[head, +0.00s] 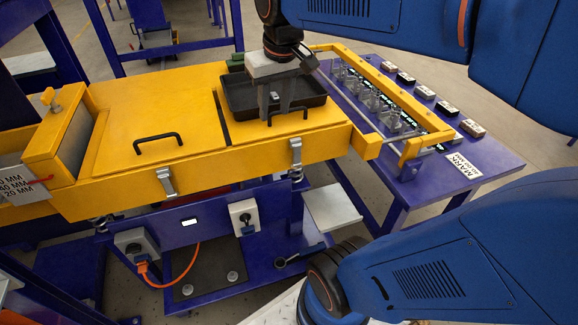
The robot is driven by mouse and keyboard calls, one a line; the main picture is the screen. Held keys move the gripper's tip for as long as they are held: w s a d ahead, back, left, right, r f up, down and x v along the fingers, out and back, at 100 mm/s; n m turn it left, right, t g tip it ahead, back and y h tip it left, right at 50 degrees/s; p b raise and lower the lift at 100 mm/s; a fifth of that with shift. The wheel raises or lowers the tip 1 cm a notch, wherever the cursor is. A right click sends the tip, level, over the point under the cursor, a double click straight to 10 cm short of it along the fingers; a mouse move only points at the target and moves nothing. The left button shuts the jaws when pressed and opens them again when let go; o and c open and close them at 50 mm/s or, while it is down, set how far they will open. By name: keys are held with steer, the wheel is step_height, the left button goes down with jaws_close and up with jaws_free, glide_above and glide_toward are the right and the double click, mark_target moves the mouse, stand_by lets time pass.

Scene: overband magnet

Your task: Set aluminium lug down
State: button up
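My gripper (276,108) points down over the black tray (238,92) on the yellow machine cover. Its two grey fingers stand apart with a gap between them. A small light-grey piece (275,95), perhaps the aluminium lug, shows in that gap, over the tray floor. It looks smaller than the gap, with dark tray visible around it. I cannot tell whether it rests on the tray floor. The fingers hide part of the tray.
The yellow cover (150,115) has black handles and side latches. Right of it, a blue table (465,150) holds several clear jars (393,119), small dark-and-light blocks (473,127) and a label card (461,163). A green item (236,62) sits behind the tray.

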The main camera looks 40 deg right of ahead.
steer(key=s+a+f+n+t, duration=0.1)
steer(key=s+a+f, duration=0.3)
steer(key=s+f, duration=0.5)
steer(key=shift+s+t, duration=0.5)
steer(key=shift+s, duration=0.7)
steer(key=shift+r, duration=0.1)
steer(key=shift+c, duration=0.5)
